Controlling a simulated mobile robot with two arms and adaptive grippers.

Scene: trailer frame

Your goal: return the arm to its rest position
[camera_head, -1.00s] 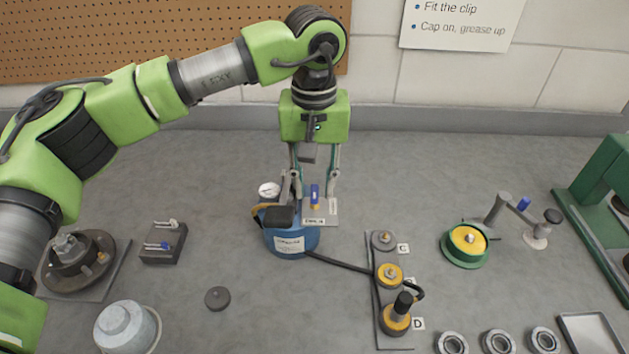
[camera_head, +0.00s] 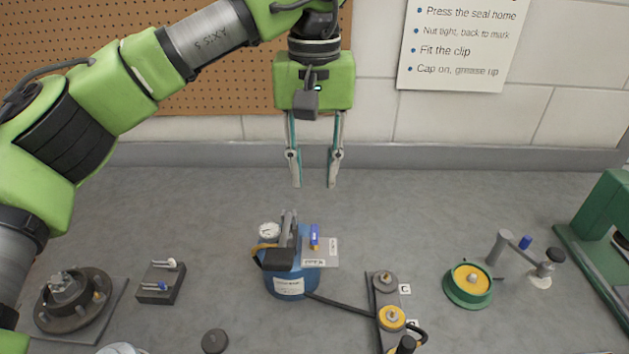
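My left gripper (camera_head: 314,185) hangs fingers down in the upper middle of the head view. Its two fingers are apart with nothing between them. It is above and behind the blue canister (camera_head: 291,286), clear of it. My green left arm (camera_head: 120,85) reaches in from the left and bends down at the gripper. My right gripper is not in view.
The blue canister carries a gauge (camera_head: 269,231), and a grey plate with a blue piece (camera_head: 314,236) is beside it. A hose runs to the pulley plate (camera_head: 392,317). A hub (camera_head: 72,300), small block (camera_head: 160,283), green-yellow wheel (camera_head: 468,285) and green press (camera_head: 600,235) stand around.

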